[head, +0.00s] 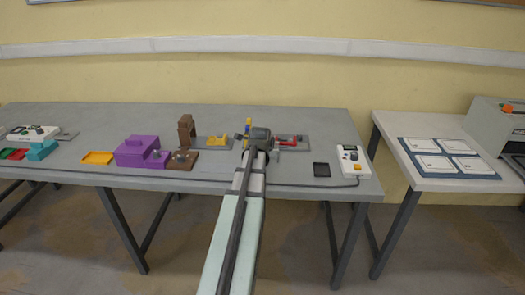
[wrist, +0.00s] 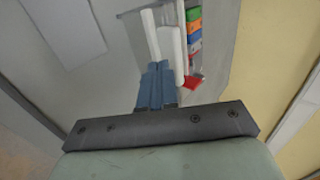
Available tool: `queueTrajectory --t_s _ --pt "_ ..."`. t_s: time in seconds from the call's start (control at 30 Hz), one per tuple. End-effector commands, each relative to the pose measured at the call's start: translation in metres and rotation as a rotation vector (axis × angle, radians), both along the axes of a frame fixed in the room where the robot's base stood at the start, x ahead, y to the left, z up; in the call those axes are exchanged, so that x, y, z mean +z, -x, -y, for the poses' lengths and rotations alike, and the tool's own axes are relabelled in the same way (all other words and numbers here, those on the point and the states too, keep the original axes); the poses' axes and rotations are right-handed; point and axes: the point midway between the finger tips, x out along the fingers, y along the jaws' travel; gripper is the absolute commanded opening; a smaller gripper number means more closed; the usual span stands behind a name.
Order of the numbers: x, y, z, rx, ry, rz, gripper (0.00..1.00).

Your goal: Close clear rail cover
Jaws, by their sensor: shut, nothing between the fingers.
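In the wrist view, a row of coloured blocks (wrist: 194,32), green, orange, blue and red, sits on a grey plate (wrist: 220,50). Two pale, whitish bars (wrist: 172,42) lie beside the row, and I cannot tell for certain whether one is the clear rail cover. My gripper (wrist: 157,66) has its two blue fingers together, empty, with the tips at or just over the near ends of these bars; contact is unclear. In the head view my gripper (head: 262,138) is above the table's right half, and my arm hides much of the rail area. A red part (head: 289,140) shows to its right.
A side table (head: 430,170) stands to the right. The table's front edge is mostly clear.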

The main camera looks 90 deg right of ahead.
Motion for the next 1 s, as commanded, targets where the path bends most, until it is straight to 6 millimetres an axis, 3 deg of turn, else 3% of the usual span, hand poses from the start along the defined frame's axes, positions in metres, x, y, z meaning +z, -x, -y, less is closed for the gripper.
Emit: queueTrajectory --t_s 0.13,0.67,0.77,1.0 --pt "0.000 0.000 0.010 0.000 0.000 0.000 0.00" --pt "0.000 0.000 0.018 0.000 -0.001 0.000 0.00" --pt "0.000 0.000 0.032 0.000 -0.001 0.000 0.00" --pt "0.000 0.000 0.089 0.000 -0.002 0.000 0.00"
